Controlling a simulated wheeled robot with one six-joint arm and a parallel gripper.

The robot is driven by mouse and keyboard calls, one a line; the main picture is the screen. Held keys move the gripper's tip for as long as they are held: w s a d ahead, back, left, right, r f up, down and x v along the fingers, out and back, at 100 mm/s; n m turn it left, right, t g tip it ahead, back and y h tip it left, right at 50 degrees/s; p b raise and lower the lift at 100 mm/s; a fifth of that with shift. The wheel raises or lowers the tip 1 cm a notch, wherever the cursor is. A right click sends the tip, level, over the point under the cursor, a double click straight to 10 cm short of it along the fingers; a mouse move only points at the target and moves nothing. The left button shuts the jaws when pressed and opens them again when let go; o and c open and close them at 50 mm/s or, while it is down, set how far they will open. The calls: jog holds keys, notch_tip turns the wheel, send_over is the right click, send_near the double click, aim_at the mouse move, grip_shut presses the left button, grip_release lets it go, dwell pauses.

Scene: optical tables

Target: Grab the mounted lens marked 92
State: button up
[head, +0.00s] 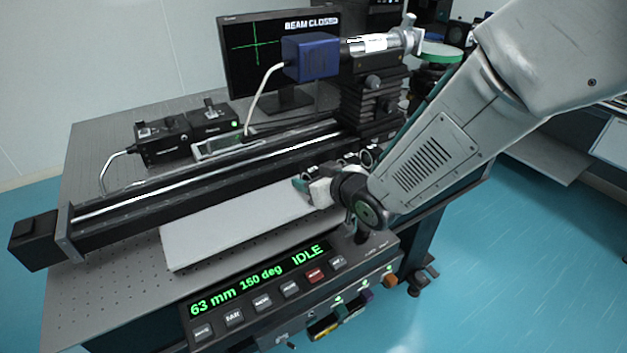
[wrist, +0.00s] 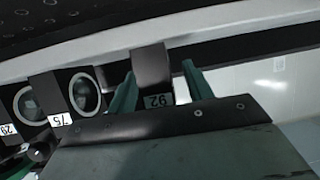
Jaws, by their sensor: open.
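My gripper (wrist: 160,74) is open, with one green finger on each side of this mount. A gap shows on the right side; whether the left finger touches the mount I cannot tell. The lens glass of 92 is not visible. In the head view my gripper (head: 308,186) is low over the near side of the table, and the mount marked 92 cannot be made out there.
Left of 92 in the wrist view stand mounted lenses marked 75 (wrist: 84,92) and 29 (wrist: 27,104), close to the left finger. In the head view a pale flat board (head: 230,228) lies in front of a long rail (head: 200,183). A control panel (head: 262,285) edges the table's front.

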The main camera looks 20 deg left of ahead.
jog(key=shift+c, duration=0.3)
grip_shut()
jog(key=shift+r, duration=0.1)
